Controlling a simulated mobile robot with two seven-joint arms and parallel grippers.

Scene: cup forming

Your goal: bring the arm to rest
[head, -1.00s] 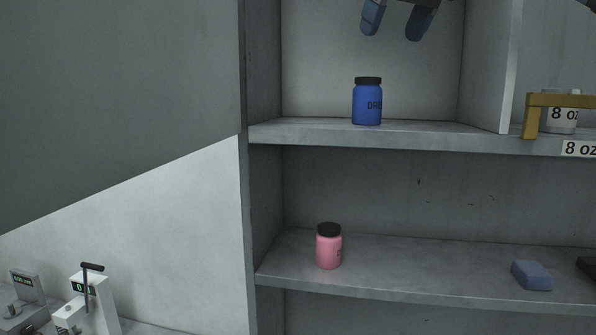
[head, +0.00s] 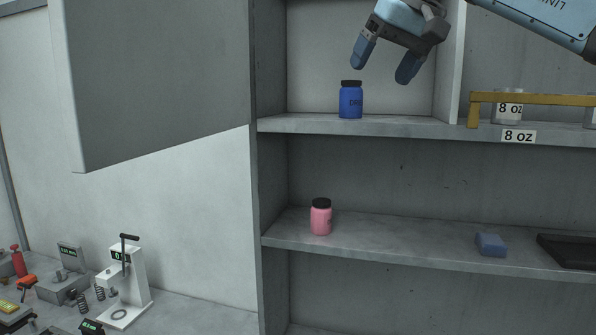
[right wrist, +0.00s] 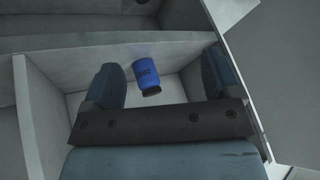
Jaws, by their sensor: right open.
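My right gripper (head: 385,62) is open and empty in the head view, its fingers pointing down in front of the upper shelf compartment. A blue jar with a black lid (head: 350,100) stands upright on the upper shelf, below and left of the gripper and apart from it. In the right wrist view the open right gripper (right wrist: 164,88) shows its two blue fingers to either side of the blue jar (right wrist: 148,73), which appears beyond them. My left gripper is not in view.
The upper shelf (head: 400,126) also bears a glass (head: 508,112) behind a yellow rail (head: 535,98). A pink jar (head: 320,218), a blue block (head: 490,245) and a black tray (head: 570,251) are on the lower shelf. A press-like device (head: 125,285) stands at lower left. A grey panel (head: 160,80) hangs left.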

